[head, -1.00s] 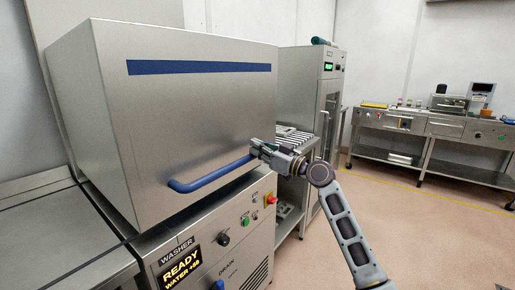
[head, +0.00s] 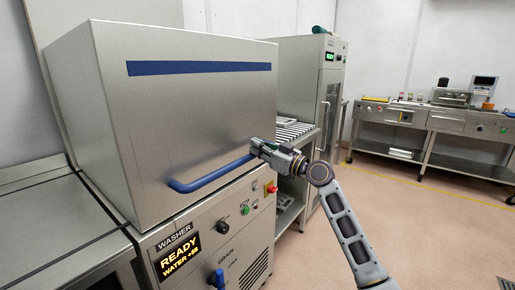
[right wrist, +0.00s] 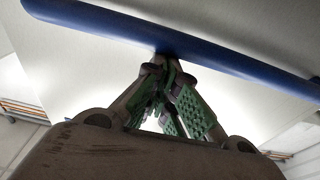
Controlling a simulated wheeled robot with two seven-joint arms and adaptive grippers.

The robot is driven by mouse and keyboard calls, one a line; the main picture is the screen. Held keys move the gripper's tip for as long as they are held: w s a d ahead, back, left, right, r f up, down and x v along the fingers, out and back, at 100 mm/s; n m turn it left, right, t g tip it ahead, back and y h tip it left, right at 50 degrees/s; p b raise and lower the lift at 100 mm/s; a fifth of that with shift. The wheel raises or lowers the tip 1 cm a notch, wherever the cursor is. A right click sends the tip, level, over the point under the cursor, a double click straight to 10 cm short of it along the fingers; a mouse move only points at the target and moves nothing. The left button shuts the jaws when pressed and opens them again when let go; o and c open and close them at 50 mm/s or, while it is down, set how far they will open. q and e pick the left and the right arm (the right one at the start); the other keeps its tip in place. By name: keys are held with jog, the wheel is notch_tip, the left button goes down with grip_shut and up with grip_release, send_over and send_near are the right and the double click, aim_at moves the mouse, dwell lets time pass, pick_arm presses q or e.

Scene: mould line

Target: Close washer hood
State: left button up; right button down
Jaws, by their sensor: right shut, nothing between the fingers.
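The washer hood (head: 200,110) is a large steel box with a blue stripe, and it sits low over the washer front panel (head: 215,235). Its blue bar handle (head: 210,177) runs along the lower front edge. My right gripper (head: 256,147) is at the right end of the handle, with its fingers shut and nothing between them. In the right wrist view the closed fingertips (right wrist: 165,65) are at the blue handle (right wrist: 200,50), touching or very close to it. My left gripper is not in view.
The washer display (head: 180,252) reads READY. A steel counter (head: 50,220) adjoins on the left. A roller rack (head: 292,132) and a tall steel cabinet (head: 318,75) stand behind on the right. A workbench (head: 440,120) is at the far right, with open floor before it.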

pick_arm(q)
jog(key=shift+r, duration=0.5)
pick_arm(e)
jog(key=shift+f, duration=0.4)
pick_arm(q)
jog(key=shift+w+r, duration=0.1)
pick_arm(e)
jog(key=shift+f, duration=0.1)
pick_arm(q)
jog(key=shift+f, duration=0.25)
pick_arm(e)
jog(key=shift+a, duration=0.1)
